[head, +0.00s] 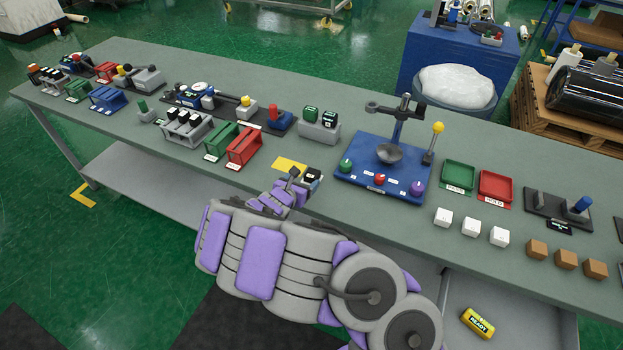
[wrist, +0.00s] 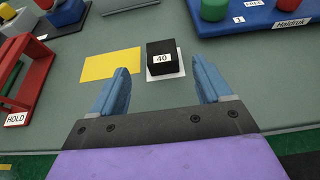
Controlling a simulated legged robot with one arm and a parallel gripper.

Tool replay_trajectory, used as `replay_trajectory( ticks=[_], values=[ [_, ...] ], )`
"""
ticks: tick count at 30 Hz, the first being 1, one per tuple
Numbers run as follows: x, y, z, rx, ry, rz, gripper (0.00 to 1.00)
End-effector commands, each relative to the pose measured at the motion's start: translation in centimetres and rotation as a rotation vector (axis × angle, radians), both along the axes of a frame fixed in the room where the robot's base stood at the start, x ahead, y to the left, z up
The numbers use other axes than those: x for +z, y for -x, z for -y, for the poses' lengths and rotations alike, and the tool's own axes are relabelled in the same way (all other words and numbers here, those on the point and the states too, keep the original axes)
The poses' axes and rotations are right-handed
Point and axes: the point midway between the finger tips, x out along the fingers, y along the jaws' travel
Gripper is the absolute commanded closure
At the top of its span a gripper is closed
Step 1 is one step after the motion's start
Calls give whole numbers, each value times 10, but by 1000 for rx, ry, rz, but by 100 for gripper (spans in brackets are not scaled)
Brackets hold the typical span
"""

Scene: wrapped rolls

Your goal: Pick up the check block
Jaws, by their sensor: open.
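A small black block (wrist: 162,52) with a white label reading "40" stands on a white pad (wrist: 165,73) on the grey bench. I take it to be the check block. In the wrist view it is ahead of my open gripper (wrist: 161,72), roughly centred between the blue fingers, with clear space on both sides. Nothing is held. In the head view my gripper (head: 294,186) reaches over the bench's near edge, and the block (head: 313,174) is partly hidden behind it.
A yellow patch (wrist: 112,63) lies flat left of the block. A red rack (wrist: 31,78) stands farther left. A blue base (head: 380,184) with a stand, bowl and knobs sits to the right. Several white cubes (head: 471,228) are beyond it. The bench around the block is clear.

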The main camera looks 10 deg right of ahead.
Motion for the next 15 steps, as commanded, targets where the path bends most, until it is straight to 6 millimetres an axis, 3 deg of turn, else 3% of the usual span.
replay_trajectory(
  ticks=[8, 15],
  values=[
    [-9, -12, 6, 0, 5, -2, 22],
    [-24, -36, 26, -1, 0, -2, 22]
  ],
)
